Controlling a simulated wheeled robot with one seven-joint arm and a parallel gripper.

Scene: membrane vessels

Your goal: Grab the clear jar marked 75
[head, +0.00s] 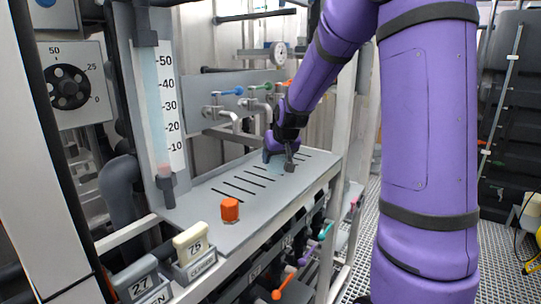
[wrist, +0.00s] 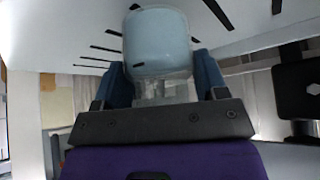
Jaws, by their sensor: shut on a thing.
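My gripper (head: 280,158) is low over the slotted grey bench top (head: 225,205) in the head view. In the wrist view my gripper (wrist: 163,82) is shut on a pale blue, rounded vessel (wrist: 157,42) with a clear part between the fingers. No number is readable on it. In the head view the held vessel is mostly hidden by my gripper.
A grey block marked 27 (head: 137,277) stands beside the cream one. An orange knob (head: 230,210) rises from the bench. A graduated column (head: 165,105) stands at the left. Taps (head: 217,110) line the back panel. Coloured valve handles (head: 284,285) hang below the front edge.

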